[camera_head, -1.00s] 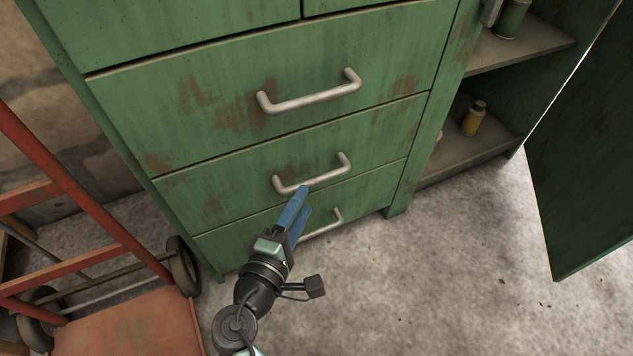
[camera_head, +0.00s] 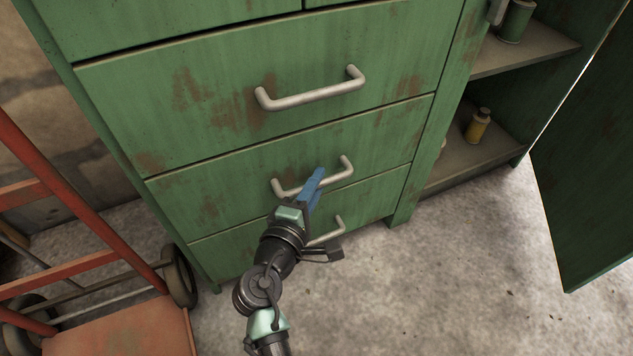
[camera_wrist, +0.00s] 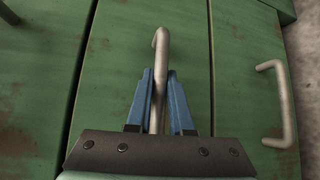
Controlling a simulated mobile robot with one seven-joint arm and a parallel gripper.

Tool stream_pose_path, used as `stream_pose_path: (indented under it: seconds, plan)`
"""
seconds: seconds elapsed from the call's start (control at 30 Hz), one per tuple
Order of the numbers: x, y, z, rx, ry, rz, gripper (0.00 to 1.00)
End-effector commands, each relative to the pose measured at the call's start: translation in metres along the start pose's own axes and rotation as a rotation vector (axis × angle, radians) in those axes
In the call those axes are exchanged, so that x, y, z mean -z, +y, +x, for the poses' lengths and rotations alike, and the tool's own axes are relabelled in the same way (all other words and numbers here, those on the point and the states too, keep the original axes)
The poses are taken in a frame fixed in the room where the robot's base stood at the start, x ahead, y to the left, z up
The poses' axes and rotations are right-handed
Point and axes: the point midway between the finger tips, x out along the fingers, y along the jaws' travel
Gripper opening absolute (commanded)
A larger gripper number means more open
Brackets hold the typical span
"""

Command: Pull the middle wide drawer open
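The middle wide drawer (camera_head: 225,190) is a green, rust-spotted front, flush with the cabinet in the head view. Its pale metal bar handle (camera_head: 338,177) runs across the front. My gripper (camera_head: 318,173), with blue fingers, is at the middle of this handle and covers part of it. In the wrist view the handle (camera_wrist: 161,50) runs up between the two fingertips of my gripper (camera_wrist: 160,76), one finger on each side. The fingers stand apart with narrow gaps beside the bar; firm contact is not visible.
The upper wide drawer has its own handle (camera_head: 310,96). The lower drawer's handle (camera_head: 325,233) is partly behind my gripper. A red hand truck (camera_head: 95,235) stands at the left. An open cabinet door (camera_head: 585,180) is at the right. The concrete floor (camera_head: 450,290) in front is clear.

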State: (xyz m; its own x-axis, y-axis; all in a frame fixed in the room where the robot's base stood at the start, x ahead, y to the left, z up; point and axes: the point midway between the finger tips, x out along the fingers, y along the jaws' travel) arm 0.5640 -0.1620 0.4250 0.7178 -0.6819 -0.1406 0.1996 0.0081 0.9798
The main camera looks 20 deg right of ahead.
Motion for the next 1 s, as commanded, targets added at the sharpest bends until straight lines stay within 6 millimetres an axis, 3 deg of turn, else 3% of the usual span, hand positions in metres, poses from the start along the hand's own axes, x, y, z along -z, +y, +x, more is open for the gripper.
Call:
stream_pose_path:
  seconds: [0.1,1.0]
  plan:
    - [0.0001,-0.0002,-0.0002,0.000,0.000,0.000,0.00]
    - [0.0005,-0.0005,-0.0005,0.001,0.001,0.000,0.00]
